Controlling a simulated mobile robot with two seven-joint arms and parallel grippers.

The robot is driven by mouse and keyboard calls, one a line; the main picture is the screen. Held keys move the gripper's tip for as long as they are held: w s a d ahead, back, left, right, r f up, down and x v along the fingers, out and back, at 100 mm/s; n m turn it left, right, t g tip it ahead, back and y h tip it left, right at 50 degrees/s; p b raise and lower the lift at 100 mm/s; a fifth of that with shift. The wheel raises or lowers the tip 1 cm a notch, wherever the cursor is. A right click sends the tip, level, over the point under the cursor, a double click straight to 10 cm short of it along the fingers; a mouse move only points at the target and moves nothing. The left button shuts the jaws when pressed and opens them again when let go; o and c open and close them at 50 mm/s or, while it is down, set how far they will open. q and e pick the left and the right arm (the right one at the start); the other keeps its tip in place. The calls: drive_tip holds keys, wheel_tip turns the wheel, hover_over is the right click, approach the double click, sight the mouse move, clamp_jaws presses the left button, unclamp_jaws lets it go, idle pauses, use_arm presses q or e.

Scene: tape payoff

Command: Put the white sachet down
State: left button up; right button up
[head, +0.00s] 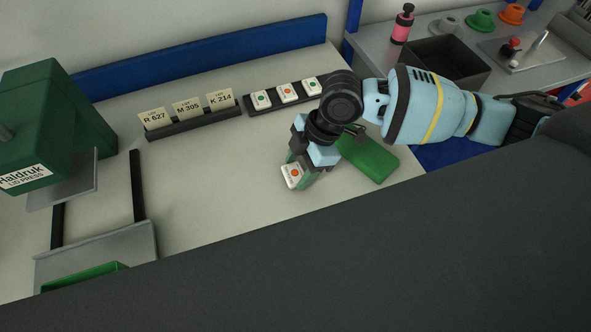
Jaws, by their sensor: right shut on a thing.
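The white sachet (291,174) has an orange-red dot on its face. My right gripper (300,181) is shut on it, low over the grey table (220,190) near its front edge. Whether the sachet touches the table I cannot tell. A green flat block or tray (371,160) lies just right of the gripper, partly covered by my right arm. My left gripper is not in view.
Several similar white sachets (287,93) stand in a dark rack at the back. A rack of lot cards (188,109) is left of it. A green lid press (50,125) stands at the left. The table's middle is clear.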

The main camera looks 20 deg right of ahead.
sight(299, 173)
drive_tip(key=shift+r, duration=0.2)
drive_tip(key=shift+r, duration=0.6)
wheel_tip(299, 173, up, 2)
drive_tip(key=shift+s+a+r, duration=0.1)
drive_tip(key=s+a, duration=0.1)
drive_tip(key=s, duration=0.4)
drive_tip(key=s+a, duration=0.2)
drive_tip(key=s, duration=0.3)
drive_tip(key=s+a+r, duration=0.1)
drive_tip(key=s, duration=0.4)
drive_tip(key=shift+a+r+p, duration=0.1)
drive_tip(key=shift+a+p, duration=0.2)
drive_tip(key=shift+p, duration=0.1)
